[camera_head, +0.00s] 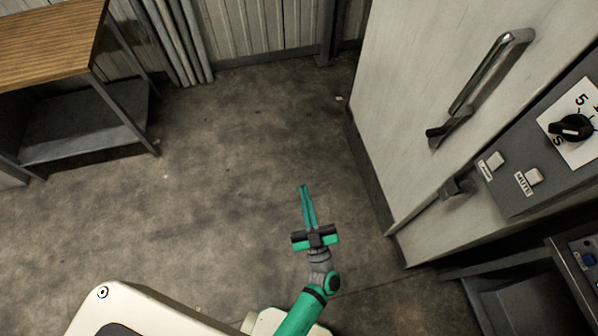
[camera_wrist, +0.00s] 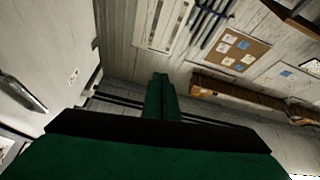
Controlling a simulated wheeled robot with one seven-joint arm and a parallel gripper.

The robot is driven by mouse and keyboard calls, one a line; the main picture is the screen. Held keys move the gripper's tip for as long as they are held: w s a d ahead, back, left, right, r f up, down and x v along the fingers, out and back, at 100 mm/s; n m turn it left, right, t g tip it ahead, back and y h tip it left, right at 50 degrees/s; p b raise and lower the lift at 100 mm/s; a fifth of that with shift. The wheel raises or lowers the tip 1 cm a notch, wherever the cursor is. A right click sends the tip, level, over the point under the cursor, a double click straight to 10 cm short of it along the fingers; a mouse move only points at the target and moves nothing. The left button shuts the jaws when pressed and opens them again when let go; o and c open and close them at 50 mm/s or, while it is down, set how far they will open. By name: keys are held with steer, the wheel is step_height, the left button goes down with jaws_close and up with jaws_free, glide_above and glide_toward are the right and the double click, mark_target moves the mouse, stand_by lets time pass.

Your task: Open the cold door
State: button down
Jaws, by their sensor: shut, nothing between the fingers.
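The cold door (camera_head: 415,110) is a large pale panel on the right in the head view, and it looks closed. Its long metal handle (camera_head: 482,80) runs slantwise along the door's right part, with a dark latch at its lower end. In the wrist view the pale panel (camera_wrist: 50,50) is at the left, with a handle (camera_wrist: 22,95) near the left edge. My gripper (camera_head: 305,190) is green, shut and empty, above the floor to the left of the door and clear of the handle. Its closed fingers show in the wrist view (camera_wrist: 160,85).
A grey control panel (camera_head: 520,150) with a black knob (camera_head: 572,128) and two labelled buttons is right of the door. A wooden-topped table (camera_head: 45,40) stands at the upper left. The concrete floor (camera_head: 220,150) between is clear. The wrist view shows a cork board (camera_wrist: 235,50).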

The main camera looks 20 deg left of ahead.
steer(key=w+d+f+n+g+y, duration=0.4)
steer(key=w+d+f+n+g, duration=0.45)
steer(key=g, duration=0.75)
steer(key=w+a+f+m, duration=0.1)
steer(key=w+a+f, duration=0.1)
steer(key=a, duration=1.2)
steer(key=shift+w+a, duration=0.35)
steer(key=shift+w, duration=0.1)
steer(key=shift+d+m, duration=0.1)
steer(key=shift+m, duration=0.15)
